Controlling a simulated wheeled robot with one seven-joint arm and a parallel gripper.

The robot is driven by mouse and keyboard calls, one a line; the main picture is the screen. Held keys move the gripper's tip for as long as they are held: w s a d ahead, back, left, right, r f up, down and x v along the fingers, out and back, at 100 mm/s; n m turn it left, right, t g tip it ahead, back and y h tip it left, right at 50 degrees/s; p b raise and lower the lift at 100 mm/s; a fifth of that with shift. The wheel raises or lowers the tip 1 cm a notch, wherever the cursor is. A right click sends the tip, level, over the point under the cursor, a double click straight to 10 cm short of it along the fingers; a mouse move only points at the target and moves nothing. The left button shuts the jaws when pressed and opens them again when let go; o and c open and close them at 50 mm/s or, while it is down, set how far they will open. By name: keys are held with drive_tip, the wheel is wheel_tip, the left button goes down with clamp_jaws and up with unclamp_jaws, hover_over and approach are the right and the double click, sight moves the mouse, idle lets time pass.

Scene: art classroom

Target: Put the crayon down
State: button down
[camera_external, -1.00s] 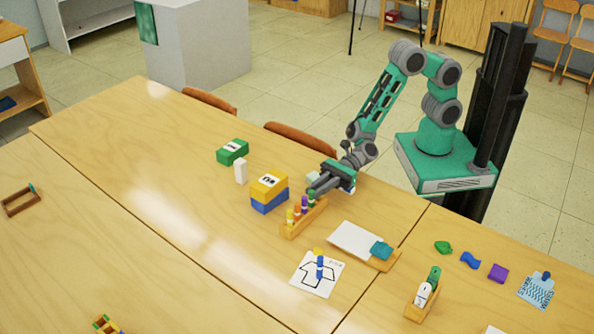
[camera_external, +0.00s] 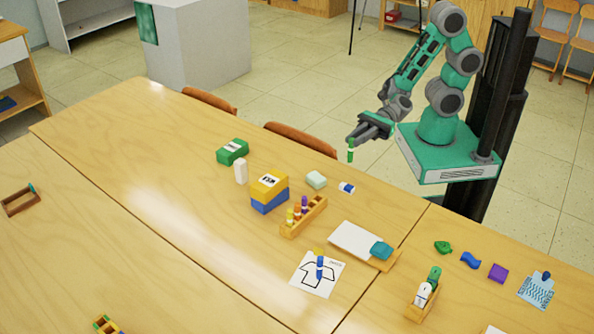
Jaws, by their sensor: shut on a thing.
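My gripper (camera_external: 358,137) is shut on a green crayon (camera_external: 350,152), which hangs upright from the fingertips. It is held above the back edge of the table, apart from the tabletop. A wooden crayon holder (camera_external: 303,218) stands below and to the left of the gripper. It holds several crayons, among them a purple one (camera_external: 304,203) and a yellow one (camera_external: 290,216), and the slot at its right end looks empty.
A pale green block (camera_external: 316,180) and a blue-and-white eraser (camera_external: 347,187) lie behind the holder. Yellow and blue boxes (camera_external: 269,190) are stacked left of it. A board with white paper (camera_external: 354,238) lies to the right. The table's left part (camera_external: 140,160) is clear.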

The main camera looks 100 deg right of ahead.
drive_tip(key=s+a+f+n+g+y, duration=0.2)
drive_tip(key=s+a+f, duration=0.15)
drive_tip(key=a, duration=0.25)
drive_tip(key=w+a+r+n+g+y, duration=0.35)
drive_tip(key=w+a, duration=0.55)
drive_tip(key=a, duration=0.3)
drive_tip(key=shift+g+h, duration=0.25)
drive_tip(key=shift+g, duration=0.4)
drive_tip(key=w+a+f+b, duration=0.1)
drive_tip(key=w+a+f, duration=0.2)
drive_tip(key=f, duration=0.1)
drive_tip(key=w+a+f, duration=0.3)
drive_tip(key=f, duration=0.1)
drive_tip(key=w+a+f+b, duration=0.1)
drive_tip(key=w+a+f, duration=0.2)
drive_tip(key=w+f, duration=0.1)
drive_tip(key=shift+a+f+b, duration=0.2)
drive_tip(key=shift+f+b, duration=0.15)
drive_tip(key=shift+f, duration=0.45)
drive_tip(key=c, duration=1.4)
unclamp_jaws()
